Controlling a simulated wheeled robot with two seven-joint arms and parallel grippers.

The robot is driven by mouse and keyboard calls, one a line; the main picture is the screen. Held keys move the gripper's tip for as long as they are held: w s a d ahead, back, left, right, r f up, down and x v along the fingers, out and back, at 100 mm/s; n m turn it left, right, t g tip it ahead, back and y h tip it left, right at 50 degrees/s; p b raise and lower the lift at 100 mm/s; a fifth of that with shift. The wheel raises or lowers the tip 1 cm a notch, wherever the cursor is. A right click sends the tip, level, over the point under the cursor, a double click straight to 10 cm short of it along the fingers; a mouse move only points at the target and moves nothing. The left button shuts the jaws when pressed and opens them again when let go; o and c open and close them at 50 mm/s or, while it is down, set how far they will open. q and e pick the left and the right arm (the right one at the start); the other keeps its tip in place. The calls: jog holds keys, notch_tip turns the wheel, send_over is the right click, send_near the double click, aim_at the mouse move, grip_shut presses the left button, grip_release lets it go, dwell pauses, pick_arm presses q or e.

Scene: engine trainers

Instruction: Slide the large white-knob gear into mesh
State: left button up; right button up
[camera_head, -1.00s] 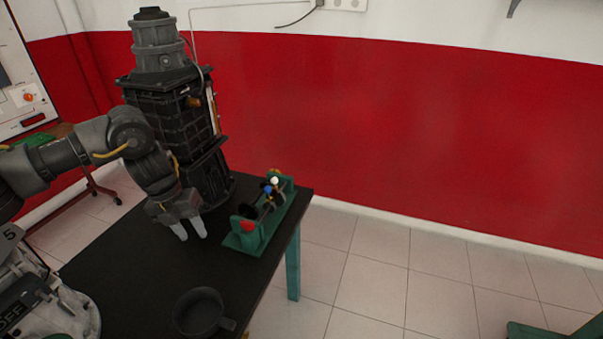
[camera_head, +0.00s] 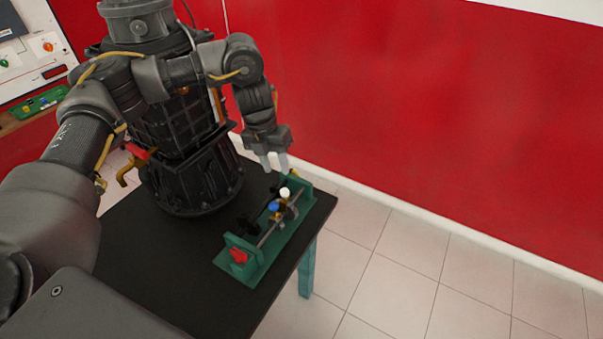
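The green gear trainer (camera_head: 246,272) stands on the black table at its right side. It carries a shaft with dark gears, a red knob (camera_head: 238,255) at the near end, a blue knob (camera_head: 274,206) and a white knob (camera_head: 284,193) toward the far end. The gear under the white knob is small and partly hidden, so I cannot tell if it is in mesh. My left gripper (camera_head: 274,164) points down just behind and above the white knob, fingers apart, with nothing seen between them. My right gripper is out of the picture.
A large black engine-like machine (camera_head: 190,170) stands on the table left of the trainer, close to my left arm. The black table top (camera_head: 190,270) is bare in front of it. The red wall (camera_head: 420,100) is behind, and tiled floor (camera_head: 390,285) lies to the right.

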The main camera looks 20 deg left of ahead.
aim_at(283, 189)
pick_arm(q)
jog(key=shift+o, duration=0.3)
jog(key=shift+w, duration=0.2)
jog(key=shift+o, duration=0.7)
jog(key=shift+r, duration=0.15)
jog(key=f, duration=0.3)
jog(key=d+f, duration=0.1)
jog(key=f, duration=0.2)
jog(key=d+f, duration=0.1)
jog(key=f, duration=0.2)
jog(key=shift+s+f, duration=0.1)
jog(key=shift+s, duration=0.15)
jog(key=shift+f, duration=0.35)
jog(key=shift+d+f, duration=0.1)
jog(key=shift+f, duration=0.15)
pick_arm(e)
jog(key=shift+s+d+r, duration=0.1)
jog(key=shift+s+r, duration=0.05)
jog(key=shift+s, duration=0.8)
